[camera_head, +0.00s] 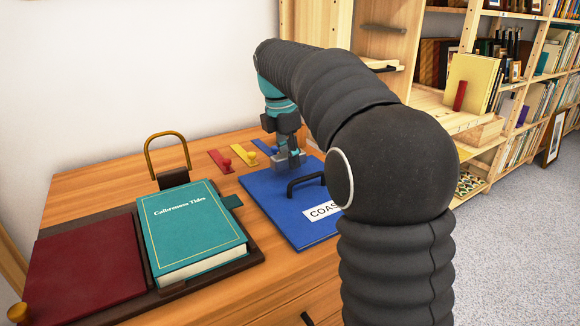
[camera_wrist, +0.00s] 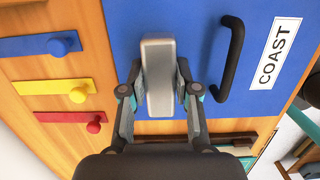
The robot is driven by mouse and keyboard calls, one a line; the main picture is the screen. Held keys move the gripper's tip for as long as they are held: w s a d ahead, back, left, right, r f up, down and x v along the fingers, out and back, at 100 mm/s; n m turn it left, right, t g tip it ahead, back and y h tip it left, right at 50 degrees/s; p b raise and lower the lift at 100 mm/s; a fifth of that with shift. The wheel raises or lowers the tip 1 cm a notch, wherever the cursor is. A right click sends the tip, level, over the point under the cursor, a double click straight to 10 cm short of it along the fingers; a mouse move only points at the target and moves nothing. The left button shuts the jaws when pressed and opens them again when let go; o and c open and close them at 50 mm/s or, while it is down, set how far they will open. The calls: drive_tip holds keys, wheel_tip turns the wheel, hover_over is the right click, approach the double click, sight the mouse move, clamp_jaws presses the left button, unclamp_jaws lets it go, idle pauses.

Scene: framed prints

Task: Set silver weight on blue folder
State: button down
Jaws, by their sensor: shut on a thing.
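The silver weight (camera_wrist: 158,75) is a smooth grey block between the fingers of my gripper (camera_wrist: 159,88) in the wrist view. My gripper is shut on it. The blue folder (camera_wrist: 195,22) lies beneath, with a black handle and a white label reading COAST. In the head view my gripper (camera_head: 287,155) and the weight (camera_head: 284,162) are over the far end of the blue folder (camera_head: 268,198). I cannot tell whether the weight touches the folder. My arm hides the folder's right part in the head view.
Blue (camera_head: 265,147), yellow (camera_head: 241,153) and red (camera_head: 221,160) strips with knobs lie beside the folder. A teal book (camera_head: 190,230) and a dark red book (camera_head: 85,265) lie on the left. A brass-coloured arch (camera_head: 150,150) stands behind. Shelves (camera_head: 490,135) are at right.

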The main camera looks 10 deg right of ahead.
sight(282, 156)
drive_tip(key=shift+f, duration=1.2)
drive_tip(key=shift+f, duration=0.1)
drive_tip(key=c, duration=0.8)
unclamp_jaws()
drive_tip(key=shift+c, duration=0.2)
drive_tip(key=r, duration=0.4)
drive_tip(key=a+r+p, duration=0.1)
drive_tip(key=r, duration=0.3)
drive_tip(key=r+p, duration=0.1)
drive_tip(key=r, duration=0.3)
drive_tip(key=shift+s+a, duration=0.25)
drive_tip(key=shift+a, duration=0.1)
